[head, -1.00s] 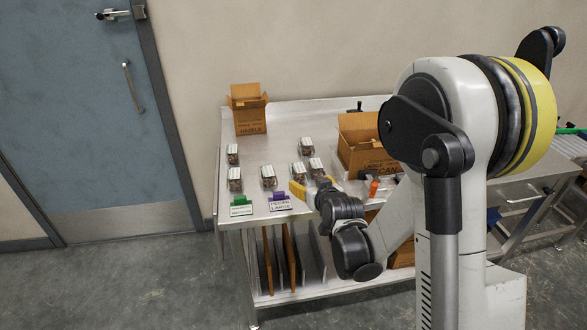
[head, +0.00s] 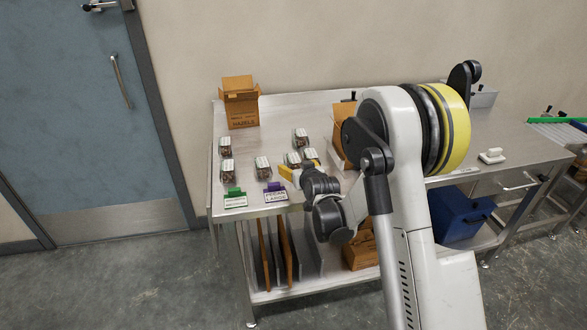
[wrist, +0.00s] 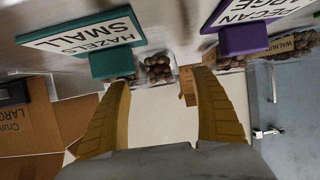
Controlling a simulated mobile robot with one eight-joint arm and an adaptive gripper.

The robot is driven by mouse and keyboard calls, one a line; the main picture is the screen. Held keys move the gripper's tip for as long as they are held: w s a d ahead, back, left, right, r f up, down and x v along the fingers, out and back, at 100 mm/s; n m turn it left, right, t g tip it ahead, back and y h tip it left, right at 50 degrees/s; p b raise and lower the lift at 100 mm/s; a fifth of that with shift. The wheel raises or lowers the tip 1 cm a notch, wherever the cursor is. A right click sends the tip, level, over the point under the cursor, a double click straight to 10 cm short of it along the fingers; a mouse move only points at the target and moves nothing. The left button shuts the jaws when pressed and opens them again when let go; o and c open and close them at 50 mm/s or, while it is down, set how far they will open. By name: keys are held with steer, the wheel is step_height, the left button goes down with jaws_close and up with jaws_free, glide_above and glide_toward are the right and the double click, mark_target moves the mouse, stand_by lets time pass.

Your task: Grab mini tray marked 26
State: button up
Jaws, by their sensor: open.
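Several small clear clamshell trays with white labels stand on the steel table (head: 330,106), among them trays at the left (head: 226,168), middle (head: 262,167) and back (head: 301,138). No number 26 is readable on any label. My gripper (head: 299,170) is open, its yellow fingers close to the right-hand cluster of trays. In the wrist view the fingers (wrist: 162,80) are spread, and a tray of round brown nuts (wrist: 158,68) shows beyond the gap between their tips. Nothing is held. The arm and fingers partly hide the right-hand trays.
A green sign (head: 235,200) and a purple sign (head: 274,197) stand at the table's front edge. An open cardboard box (head: 240,108) is at the back left. Another box (head: 341,115) is partly behind my arm. A blue box (head: 463,217) sits on the lower shelf.

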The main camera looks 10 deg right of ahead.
steer(key=c, duration=1.3)
steer(key=shift+o, duration=0.2)
steer(key=shift+r, duration=0.1)
